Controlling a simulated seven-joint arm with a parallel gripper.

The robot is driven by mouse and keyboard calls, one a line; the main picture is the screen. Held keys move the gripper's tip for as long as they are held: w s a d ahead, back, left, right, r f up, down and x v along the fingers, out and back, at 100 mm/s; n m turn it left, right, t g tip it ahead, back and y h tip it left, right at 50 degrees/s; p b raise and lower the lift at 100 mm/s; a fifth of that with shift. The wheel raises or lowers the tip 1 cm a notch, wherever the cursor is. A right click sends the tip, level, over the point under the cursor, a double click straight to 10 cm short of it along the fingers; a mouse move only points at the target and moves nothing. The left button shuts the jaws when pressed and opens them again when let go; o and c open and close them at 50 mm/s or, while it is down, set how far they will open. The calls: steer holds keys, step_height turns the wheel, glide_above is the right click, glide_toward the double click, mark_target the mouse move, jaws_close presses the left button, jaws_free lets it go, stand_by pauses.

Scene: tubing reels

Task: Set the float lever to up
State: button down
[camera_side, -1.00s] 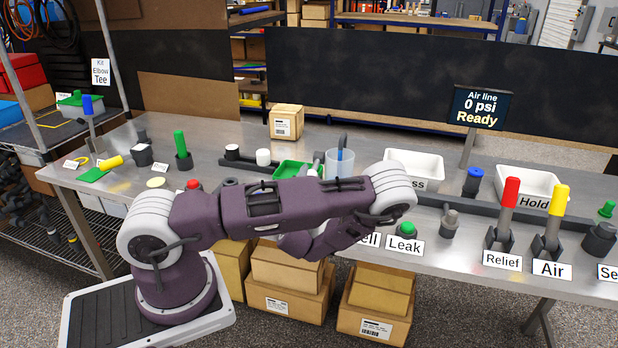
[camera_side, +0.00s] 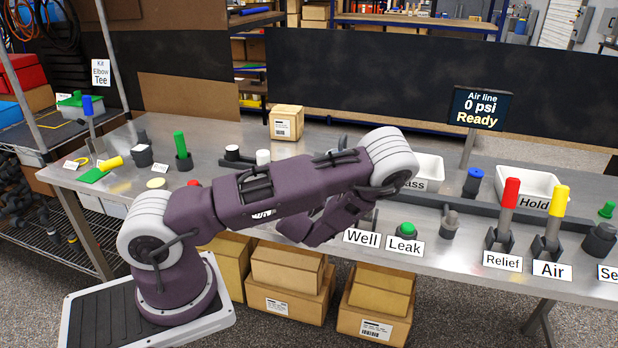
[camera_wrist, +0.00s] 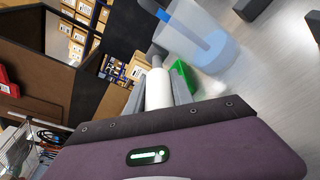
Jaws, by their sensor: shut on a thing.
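My gripper (camera_wrist: 158,98) is shut on a white upright handle (camera_wrist: 158,86), seen between its two grey fingers in the wrist view. This looks like the float lever, but no label on it can be read. In the side view my arm hides the fingertips, the handle and nearly all of the clear cylinder, so the lever's position cannot be told there. The Well label (camera_side: 362,237) shows at the bench's front edge.
On the bench to the right are a green button (camera_side: 407,229) by the Leak label, a red Relief lever (camera_side: 510,194) and a yellow Air lever (camera_side: 559,202). The screen (camera_side: 479,108) reads 0 psi, Ready.

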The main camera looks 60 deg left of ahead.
step_height(320, 180, up, 3)
steer(key=g+h, duration=0.2)
steer(key=h, duration=0.1)
steer(key=shift+w+r+g, duration=0.1)
steer(key=shift+w+g, duration=0.05)
steer(key=shift+g, duration=0.15)
steer(key=shift+w+a+r+m+g+h, duration=0.2)
steer(key=shift+a+r+m+g+h, duration=0.05)
steer(key=shift+r+g+h, duration=0.5)
steer(key=shift+w+a+r+m+g+h, duration=0.25)
steer(key=shift+r+g+h, duration=0.25)
steer(key=shift+h, duration=0.35)
steer(key=c, duration=1.1)
jaws_free()
steer(key=shift+s+f, duration=0.1)
steer(key=shift+v, duration=3.5)
